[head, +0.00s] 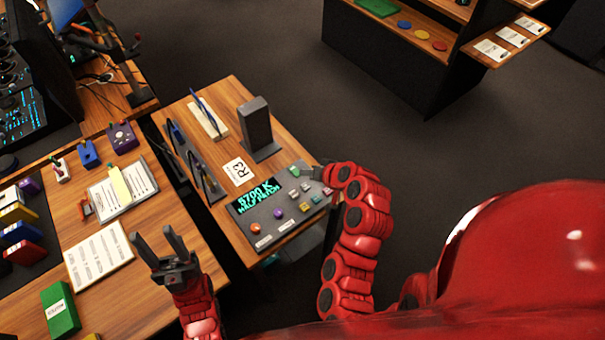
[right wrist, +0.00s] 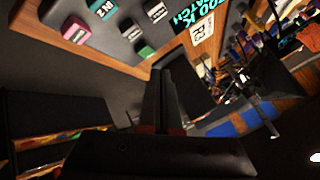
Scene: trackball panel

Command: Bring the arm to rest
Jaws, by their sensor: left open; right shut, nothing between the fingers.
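The trackball panel (head: 283,203) is a grey console with a dark display of cyan text reading "5700 K HALF MATCH", small coloured buttons, an orange ball (head: 256,228) and a purple ball (head: 278,213). My right arm reaches up to the panel's right edge, and the right gripper (head: 318,172) is small and partly hidden by my red wrist. In the right wrist view its fingers (right wrist: 166,92) are together and empty, with the panel's buttons (right wrist: 115,22) behind them. My left gripper (head: 155,239) is open and empty, pointing up above the left wooden table.
White sheets (head: 99,256), a green box (head: 60,310) and small devices lie on the left table (head: 172,205). A dark shelf (head: 395,62) stands behind; the floor between is clear.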

